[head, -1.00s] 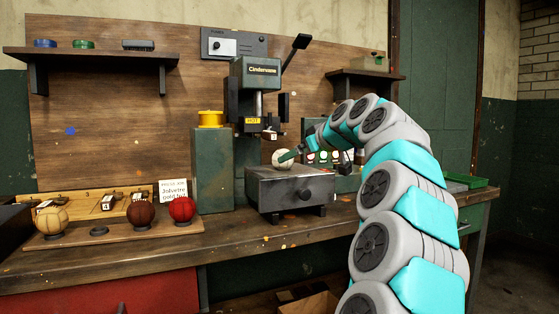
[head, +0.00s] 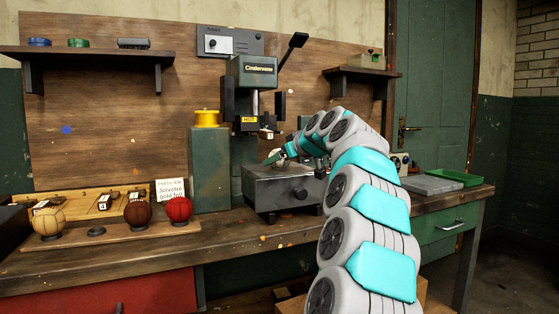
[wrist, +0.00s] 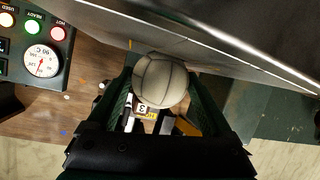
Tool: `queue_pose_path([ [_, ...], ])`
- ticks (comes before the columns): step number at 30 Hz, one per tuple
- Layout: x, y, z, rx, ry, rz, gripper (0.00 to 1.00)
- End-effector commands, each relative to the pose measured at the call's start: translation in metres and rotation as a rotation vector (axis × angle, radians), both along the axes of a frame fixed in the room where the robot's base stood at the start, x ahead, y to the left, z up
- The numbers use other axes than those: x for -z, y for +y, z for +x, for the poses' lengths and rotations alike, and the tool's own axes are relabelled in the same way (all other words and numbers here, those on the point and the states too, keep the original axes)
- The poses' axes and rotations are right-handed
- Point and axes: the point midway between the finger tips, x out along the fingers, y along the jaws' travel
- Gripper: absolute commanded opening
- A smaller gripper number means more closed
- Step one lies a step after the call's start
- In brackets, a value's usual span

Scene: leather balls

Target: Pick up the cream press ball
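The cream press ball (wrist: 161,80) is pale, round and panelled. In the wrist view it lies between the tips of my gripper's two dark green fingers. In the head view the ball (head: 277,154) is mostly hidden behind my gripper (head: 275,157), above the top of the grey box under the press. My gripper (wrist: 161,85) is open, with a finger on each side of the ball. The ball nearly fills the gap; firm contact is not clear.
The green press (head: 254,75) marked Cindervane stands over the grey box (head: 285,190). A gauge panel (wrist: 38,45) is close by in the wrist view.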

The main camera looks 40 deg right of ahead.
Motion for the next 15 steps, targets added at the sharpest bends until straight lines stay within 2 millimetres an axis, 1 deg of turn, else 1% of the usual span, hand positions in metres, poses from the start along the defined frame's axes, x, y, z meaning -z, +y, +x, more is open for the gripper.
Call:
queue_pose_path([
  [1, 0.0000, 0.0000, 0.0000, 0.000, 0.000, 0.000, 0.78],
  [2, 0.0000, 0.0000, 0.0000, 0.000, 0.000, 0.000, 0.74],
  [15, 0.0003, 0.0000, -0.0001, 0.000, 0.001, 0.000, 0.25],
])
